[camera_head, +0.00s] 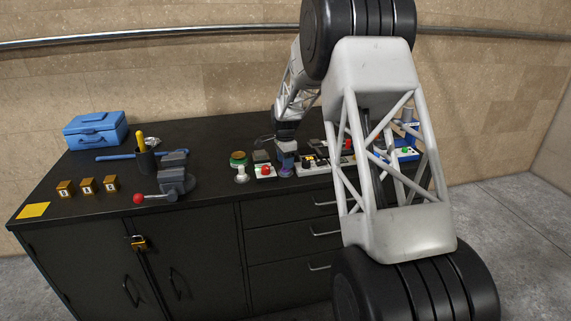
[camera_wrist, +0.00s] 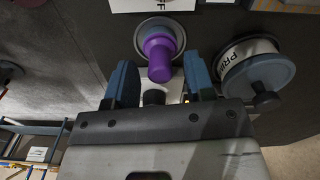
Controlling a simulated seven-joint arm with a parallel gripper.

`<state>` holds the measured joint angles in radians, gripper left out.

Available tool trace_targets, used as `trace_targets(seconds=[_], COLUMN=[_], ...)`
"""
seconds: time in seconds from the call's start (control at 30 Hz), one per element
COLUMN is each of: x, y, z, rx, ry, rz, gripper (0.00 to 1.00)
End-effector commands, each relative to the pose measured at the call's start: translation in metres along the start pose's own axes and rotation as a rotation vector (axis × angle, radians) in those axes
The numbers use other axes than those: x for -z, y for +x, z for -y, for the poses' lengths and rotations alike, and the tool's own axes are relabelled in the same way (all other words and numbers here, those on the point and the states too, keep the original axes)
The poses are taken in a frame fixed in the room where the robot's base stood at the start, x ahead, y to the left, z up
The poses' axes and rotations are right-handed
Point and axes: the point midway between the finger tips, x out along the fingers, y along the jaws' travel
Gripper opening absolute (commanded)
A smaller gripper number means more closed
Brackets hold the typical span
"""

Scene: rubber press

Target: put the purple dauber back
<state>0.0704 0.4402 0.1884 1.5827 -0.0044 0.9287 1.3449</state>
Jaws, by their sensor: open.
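The purple dauber (camera_wrist: 160,50) stands on a round, pale-rimmed base in the wrist view, its narrower purple end toward me. My gripper (camera_wrist: 161,78) is open, with one blue-grey finger on each side of the dauber's near end. I see gaps between the fingers and the dauber, and cannot tell if either touches. In the head view my gripper (camera_head: 286,148) is low over the counter, and its fingertips are hard to make out.
A round container with a partly readable "PRI" label (camera_wrist: 250,48) is close to my right finger. A vise (camera_head: 175,180) and blue toolbox (camera_head: 96,130) are farther left. My arm hides the counter's right part.

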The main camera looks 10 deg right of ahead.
Motion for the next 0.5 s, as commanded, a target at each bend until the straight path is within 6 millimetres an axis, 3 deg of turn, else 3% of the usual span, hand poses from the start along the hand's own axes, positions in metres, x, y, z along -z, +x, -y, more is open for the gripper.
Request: trace_targets(seconds=[0.5], x=[0.000], y=[-0.079], z=[0.000], rx=[0.003], ry=[0.000], rz=[-0.001], gripper=[0.49])
